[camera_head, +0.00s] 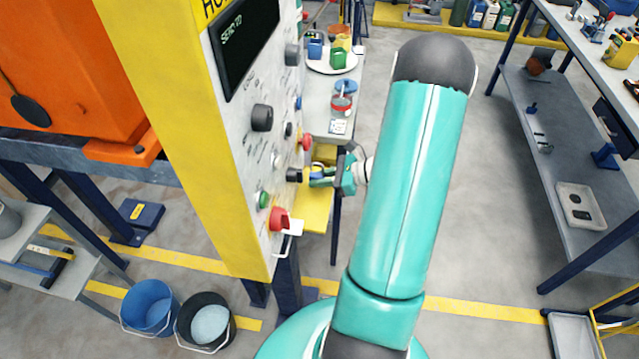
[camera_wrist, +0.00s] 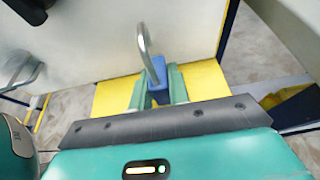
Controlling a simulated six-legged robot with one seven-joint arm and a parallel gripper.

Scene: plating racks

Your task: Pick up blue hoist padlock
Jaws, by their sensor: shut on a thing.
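The blue hoist padlock (camera_wrist: 158,68) is between the two green fingers of my gripper (camera_wrist: 158,84) in the wrist view. Its grey shackle (camera_wrist: 143,42) sticks up away from the fingers and leans a little to the left. My gripper is shut on the blue body. In the head view my gripper (camera_head: 318,177) is beside the face of the yellow-edged control panel (camera_head: 262,130), and a small blue part of the padlock (camera_head: 316,171) shows at its fingers. I cannot tell whether the shackle still touches the panel.
The panel carries several knobs, including a black one (camera_head: 293,175) close to my gripper and a red one (camera_head: 279,219) below. A yellow surface (camera_head: 316,212) lies beneath my gripper. A grey table (camera_head: 318,118) with a plate and cans stands behind.

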